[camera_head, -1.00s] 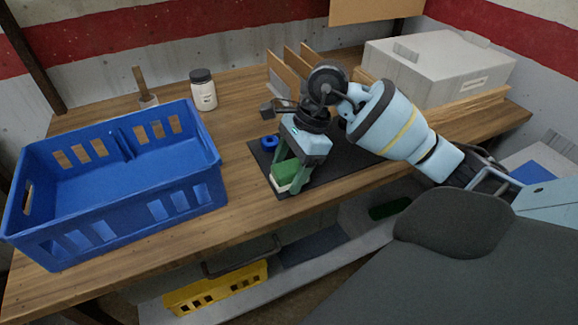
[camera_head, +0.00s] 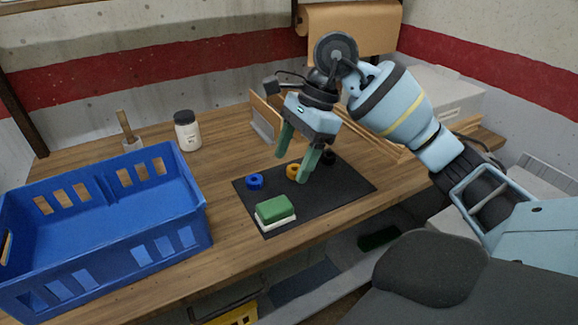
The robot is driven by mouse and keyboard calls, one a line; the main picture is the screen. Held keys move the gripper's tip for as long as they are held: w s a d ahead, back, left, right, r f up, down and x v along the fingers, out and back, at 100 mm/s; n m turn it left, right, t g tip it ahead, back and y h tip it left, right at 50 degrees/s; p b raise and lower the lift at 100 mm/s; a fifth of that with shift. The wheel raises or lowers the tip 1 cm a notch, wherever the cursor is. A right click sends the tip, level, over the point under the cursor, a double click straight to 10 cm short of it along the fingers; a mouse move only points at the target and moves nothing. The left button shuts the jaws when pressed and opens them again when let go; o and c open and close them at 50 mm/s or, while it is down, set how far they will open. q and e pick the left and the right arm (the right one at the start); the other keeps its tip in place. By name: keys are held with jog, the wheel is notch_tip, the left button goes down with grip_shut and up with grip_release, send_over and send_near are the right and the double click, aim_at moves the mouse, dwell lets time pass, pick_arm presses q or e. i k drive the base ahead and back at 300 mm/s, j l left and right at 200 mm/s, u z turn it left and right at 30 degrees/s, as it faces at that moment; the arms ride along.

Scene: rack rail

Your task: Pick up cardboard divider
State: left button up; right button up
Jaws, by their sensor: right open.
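A brown cardboard divider (camera_head: 264,110) stands upright toward the back of the wooden table, in a light holder. My right gripper hides part of this holder, and any other panels there are covered. My right gripper (camera_head: 294,161) is open and empty, its green fingers pointing down above the back part of the dark mat (camera_head: 335,190). It is in front of and to the right of the visible divider, apart from it as far as I can tell. My left gripper is not in view.
A blue crate (camera_head: 178,215) fills the table's left side. A white jar (camera_head: 187,135) stands behind it. A grey case (camera_head: 445,95) is at the back right.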

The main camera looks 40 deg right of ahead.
aim_at(273, 117)
jog(key=z, duration=1.2)
